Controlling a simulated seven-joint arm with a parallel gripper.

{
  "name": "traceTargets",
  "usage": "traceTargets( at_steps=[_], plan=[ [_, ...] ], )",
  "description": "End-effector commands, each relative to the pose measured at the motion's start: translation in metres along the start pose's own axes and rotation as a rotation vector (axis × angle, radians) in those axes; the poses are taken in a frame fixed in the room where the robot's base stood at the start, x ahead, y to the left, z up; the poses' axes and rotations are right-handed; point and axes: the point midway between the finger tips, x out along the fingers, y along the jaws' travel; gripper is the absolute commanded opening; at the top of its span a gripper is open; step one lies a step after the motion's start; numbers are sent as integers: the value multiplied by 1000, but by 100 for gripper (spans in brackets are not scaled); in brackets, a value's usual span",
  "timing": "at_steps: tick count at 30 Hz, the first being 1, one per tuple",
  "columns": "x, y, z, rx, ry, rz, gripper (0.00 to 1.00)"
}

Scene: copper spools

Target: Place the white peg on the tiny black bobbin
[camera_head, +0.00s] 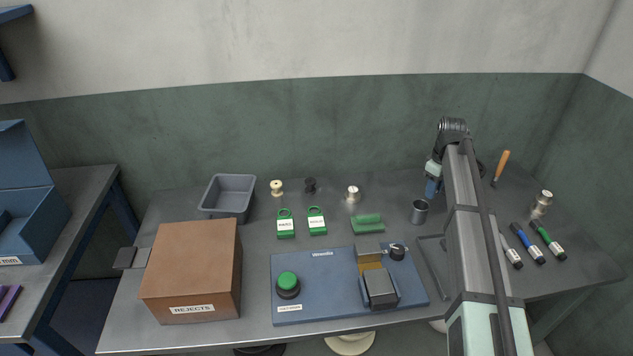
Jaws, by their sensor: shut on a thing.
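The tiny black bobbin (310,186) stands upright at the back of the bench, between a cream spool (276,188) and a silvery spool (353,195). My gripper (432,192) is at the right of the bench, pointing down, well to the right of the bobbin and just above and behind a grey cup (419,212). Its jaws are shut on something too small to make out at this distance. I cannot pick out the white peg anywhere; whether it is in the jaws cannot be seen.
A grey bin (228,194), a brown rejects box (194,268), two green tags (286,228) and a green block (368,224) occupy the left and middle. A blue fixture board (328,290) lies in front. Several markers (527,243), a silvery spool (541,204) and an orange-handled tool (501,166) lie right.

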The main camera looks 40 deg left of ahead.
Motion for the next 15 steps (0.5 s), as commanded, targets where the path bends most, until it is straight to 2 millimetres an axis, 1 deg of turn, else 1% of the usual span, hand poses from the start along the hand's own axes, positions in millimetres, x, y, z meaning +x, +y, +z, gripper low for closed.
traceTargets(
  at_steps=[1, 11, 15],
  plan=[
    [-1, -14, -18, -27, 1, 1, 0],
    [-11, -94, -125, -183, 8, 7, 0],
    [-17, -129, -174, -249, 11, 10, 0]
  ],
)
